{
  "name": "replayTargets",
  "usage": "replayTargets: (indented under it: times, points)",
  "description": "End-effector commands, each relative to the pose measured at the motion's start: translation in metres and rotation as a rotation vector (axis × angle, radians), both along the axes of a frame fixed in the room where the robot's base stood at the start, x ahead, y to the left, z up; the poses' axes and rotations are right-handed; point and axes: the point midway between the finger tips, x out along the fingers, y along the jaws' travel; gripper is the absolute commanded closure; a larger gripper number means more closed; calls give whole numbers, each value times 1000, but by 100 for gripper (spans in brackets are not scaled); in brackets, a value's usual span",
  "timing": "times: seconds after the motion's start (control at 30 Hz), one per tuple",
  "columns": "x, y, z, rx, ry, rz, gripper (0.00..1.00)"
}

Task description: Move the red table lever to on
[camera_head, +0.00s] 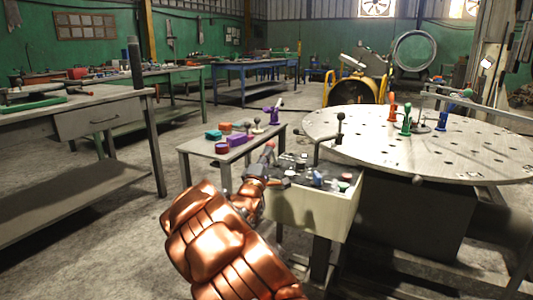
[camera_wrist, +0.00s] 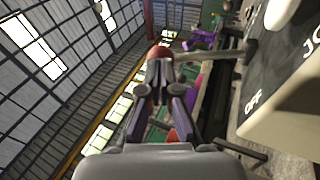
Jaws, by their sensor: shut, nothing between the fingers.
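A lever with a red ball knob (camera_wrist: 159,53) shows in the wrist view, its grey shaft running right to a dark panel marked OFF (camera_wrist: 253,101). In the head view its reddish knob (camera_head: 269,146) shows at the left end of the pale control box (camera_head: 325,212). My gripper (camera_wrist: 157,85) is shut and empty, its fingertips at the knob; I cannot tell whether they touch it. In the head view my gripper (camera_head: 265,176) is small and dark beside the box's left edge, and the lever's base is hidden.
The control box top carries several buttons (camera_head: 318,179). Behind it a small grey table (camera_head: 196,152) holds coloured blocks and a purple lever (camera_head: 272,114). A round perforated table (camera_head: 440,158) with orange, green and blue pieces stands right.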

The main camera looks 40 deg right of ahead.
Motion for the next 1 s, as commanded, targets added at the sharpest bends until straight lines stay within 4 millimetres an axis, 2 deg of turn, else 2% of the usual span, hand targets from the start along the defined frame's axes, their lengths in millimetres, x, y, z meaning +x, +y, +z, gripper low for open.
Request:
replayTargets:
  times: [0.53, 1.0]
  points:
    - [2, -5, 13, 66, 19, 0, 100]
    - [6, -24, 31, 253, 76, -1, 100]
